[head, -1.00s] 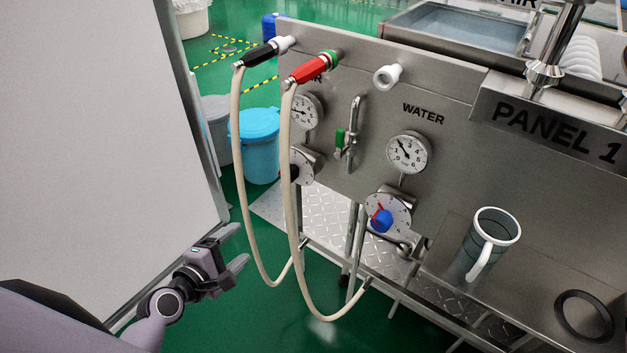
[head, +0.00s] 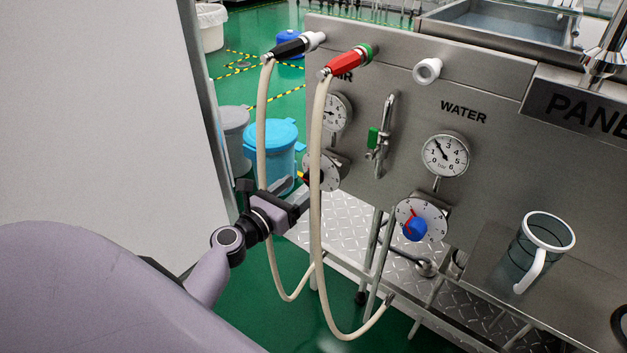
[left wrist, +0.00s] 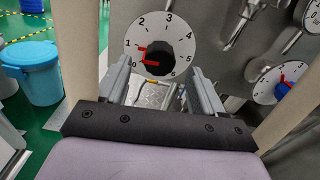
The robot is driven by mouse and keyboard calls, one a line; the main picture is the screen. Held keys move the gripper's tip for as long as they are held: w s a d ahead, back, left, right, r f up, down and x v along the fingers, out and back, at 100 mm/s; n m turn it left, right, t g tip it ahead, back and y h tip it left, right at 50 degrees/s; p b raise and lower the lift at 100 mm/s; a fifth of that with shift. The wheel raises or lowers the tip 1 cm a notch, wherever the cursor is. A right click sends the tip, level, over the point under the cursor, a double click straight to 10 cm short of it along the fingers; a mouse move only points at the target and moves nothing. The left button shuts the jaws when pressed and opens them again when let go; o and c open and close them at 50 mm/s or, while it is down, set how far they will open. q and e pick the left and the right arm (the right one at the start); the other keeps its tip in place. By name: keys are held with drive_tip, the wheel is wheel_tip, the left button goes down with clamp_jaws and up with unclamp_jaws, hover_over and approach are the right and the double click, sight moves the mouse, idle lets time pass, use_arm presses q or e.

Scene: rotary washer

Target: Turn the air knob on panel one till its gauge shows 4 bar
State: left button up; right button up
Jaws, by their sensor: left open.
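The air knob is black with a red mark on a white numbered dial; in the left wrist view the knob (left wrist: 160,55) sits just ahead, between my fingers, its red mark near 0 to 1. In the head view the air dial (head: 330,172) is partly hidden by a hose. The air gauge (head: 335,112) is above it, also partly covered by the hose; its needle is too small to read surely. My left gripper (head: 266,187) is open and empty, short of the knob; its fingers (left wrist: 160,82) flank the dial from below. My right gripper is not in view.
Two pale hoses (head: 316,180) hang close around my left gripper. A mug (head: 541,245) stands on the lower ledge. A large pale board (head: 100,120) is at left.

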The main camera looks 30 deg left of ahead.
sight(309, 180)
use_arm(q)
drive_tip(key=shift+w+d, duration=0.2)
drive_tip(key=shift+w, duration=2.25)
drive_tip(key=shift+c, duration=0.4)
drive_tip(key=c, duration=1)
